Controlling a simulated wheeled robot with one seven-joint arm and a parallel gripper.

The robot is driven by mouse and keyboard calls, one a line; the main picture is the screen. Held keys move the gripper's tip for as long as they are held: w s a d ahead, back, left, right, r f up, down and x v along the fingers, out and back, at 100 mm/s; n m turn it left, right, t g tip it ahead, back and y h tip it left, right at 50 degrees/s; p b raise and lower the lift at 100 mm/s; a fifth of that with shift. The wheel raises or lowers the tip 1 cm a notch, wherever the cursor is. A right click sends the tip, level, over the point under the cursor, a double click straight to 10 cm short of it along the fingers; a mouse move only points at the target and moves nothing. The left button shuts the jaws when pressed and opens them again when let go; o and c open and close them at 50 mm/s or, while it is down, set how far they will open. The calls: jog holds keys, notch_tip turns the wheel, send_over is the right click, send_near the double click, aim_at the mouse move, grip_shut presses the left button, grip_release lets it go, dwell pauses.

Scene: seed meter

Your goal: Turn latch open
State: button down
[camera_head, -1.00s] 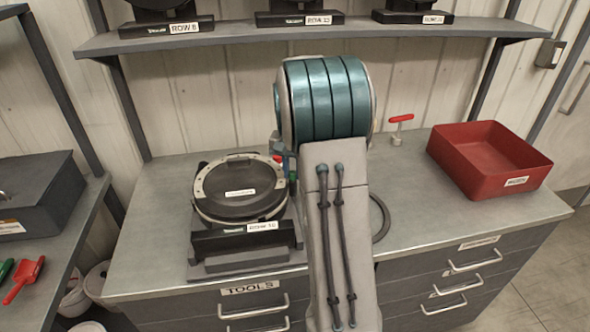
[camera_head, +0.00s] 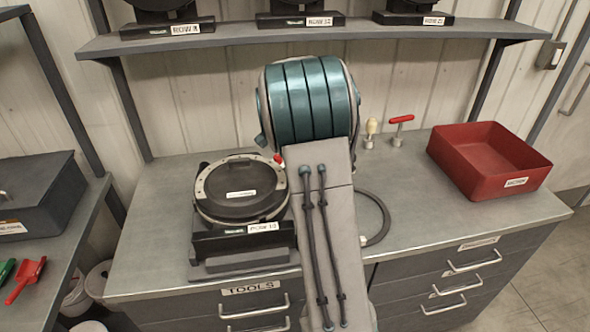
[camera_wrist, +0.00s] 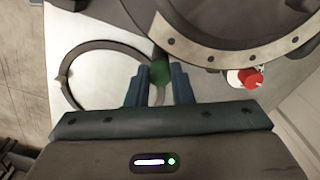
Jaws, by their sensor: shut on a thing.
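The seed meter (camera_head: 241,190) stands on the bench in the head view, a round unit with a black lid, pale bolted rim and black base. Part of its rim (camera_wrist: 215,50) also shows in the wrist view. A green piece, seemingly the latch handle (camera_wrist: 160,68), sits beside the meter between my fingertips. My gripper (camera_wrist: 160,82) is shut on this green piece. A red knob (camera_wrist: 251,77) with a white part lies to the right, at the rim, apart from my fingers. My arm hides the gripper and the green piece in the head view.
A black hose loop (camera_head: 386,232) lies on the bench right of my arm. Behind it stand a cream-knobbed tool (camera_head: 371,130) and a red T-handle tool (camera_head: 398,130). A red bin (camera_head: 480,190) is at the right. A shelf (camera_head: 300,38) with similar units runs above.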

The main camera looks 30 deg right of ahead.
dwell(0.5)
jog(key=c, duration=1.3)
grip_release()
jog(key=shift+d, duration=0.1)
jog(key=shift+o, duration=0.2)
jog(key=shift+r, duration=0.1)
notch_tip(320, 180, up, 14)
jog(key=b, duration=0.1)
jog(key=shift+s, duration=0.1)
jog(key=s+a+f+n+t, duration=0.1)
jog(key=s+a+f+n, duration=0.1)
jog(key=s+a+n, duration=0.3)
jog(key=s+a+f+n+t, duration=0.1)
jog(key=s+a+f+n, duration=0.2)
jog(key=s, duration=0.8)
jog(key=s+a+f+n+t, duration=0.1)
jog(key=s+a+f+n, duration=0.2)
jog(key=s+a+n, duration=0.5)
jog(key=shift+s, duration=0.55)
